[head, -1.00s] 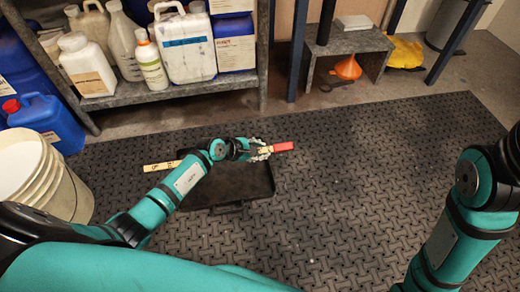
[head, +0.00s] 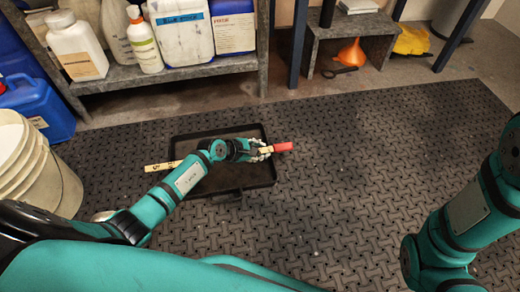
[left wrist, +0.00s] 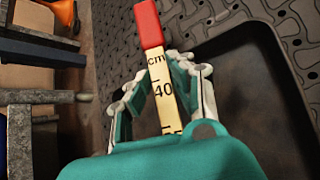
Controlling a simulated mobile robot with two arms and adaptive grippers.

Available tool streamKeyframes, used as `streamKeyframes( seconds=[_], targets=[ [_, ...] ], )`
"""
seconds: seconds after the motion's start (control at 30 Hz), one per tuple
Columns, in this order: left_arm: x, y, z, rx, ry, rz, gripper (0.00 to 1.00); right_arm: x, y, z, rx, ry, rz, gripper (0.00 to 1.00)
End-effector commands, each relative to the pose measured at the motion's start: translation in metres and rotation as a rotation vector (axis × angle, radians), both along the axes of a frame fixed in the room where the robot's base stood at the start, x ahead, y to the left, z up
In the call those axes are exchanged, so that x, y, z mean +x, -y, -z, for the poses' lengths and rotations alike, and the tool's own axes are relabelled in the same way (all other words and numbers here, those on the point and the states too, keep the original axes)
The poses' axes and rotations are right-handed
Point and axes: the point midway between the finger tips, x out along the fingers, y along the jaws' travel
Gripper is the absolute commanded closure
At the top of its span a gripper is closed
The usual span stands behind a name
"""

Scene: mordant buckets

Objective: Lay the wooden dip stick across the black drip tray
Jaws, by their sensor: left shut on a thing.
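The wooden dip stick (head: 160,166) is a flat pale bar with black marks and a red end. It also shows in the left wrist view (left wrist: 162,90). My left gripper (head: 262,152) is shut on it near the red end. The black drip tray (head: 240,179) lies on the floor mat beneath, and part of it shows in the left wrist view (left wrist: 250,75). In the head view the stick spans the tray, both ends past its sides. Whether it touches the rim is unclear. My arm hides its middle. My right gripper is out of view.
A white bucket (head: 50,180) stands at the left, near a blue canister (head: 38,105). A shelf (head: 170,78) with several bottles and jugs runs along the back. An orange funnel (head: 352,52) sits under a small bench. The mat (head: 360,150) right of the tray is clear.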

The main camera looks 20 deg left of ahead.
Motion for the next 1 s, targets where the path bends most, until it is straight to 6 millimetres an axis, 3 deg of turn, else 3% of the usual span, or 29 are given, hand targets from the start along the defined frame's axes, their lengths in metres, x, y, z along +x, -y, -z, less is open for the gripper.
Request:
streamKeyframes(
  seconds=[0.27, 0.3, 0.47, 0.83, 1.0],
  targets=[
    [0.0, 0.0, 0.0, 0.0, 0.001, -0.001, 1.0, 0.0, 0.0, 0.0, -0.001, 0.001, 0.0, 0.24],
    [0.0, 0.0, 0.0, 0.0, 0.001, -0.001, 0.73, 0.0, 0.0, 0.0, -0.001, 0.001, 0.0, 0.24],
    [0.0, 0.0, 0.0, 0.0, 0.001, -0.001, 0.53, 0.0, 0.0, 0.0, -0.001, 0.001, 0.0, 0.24],
    [-0.004, -0.003, -0.002, 0.001, 0.001, 0.0, 0.52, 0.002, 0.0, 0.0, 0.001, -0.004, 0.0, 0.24],
    [-0.02, -0.015, -0.018, 0.005, 0.002, 0.002, 0.52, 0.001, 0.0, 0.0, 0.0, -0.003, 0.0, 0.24]
  ],
)
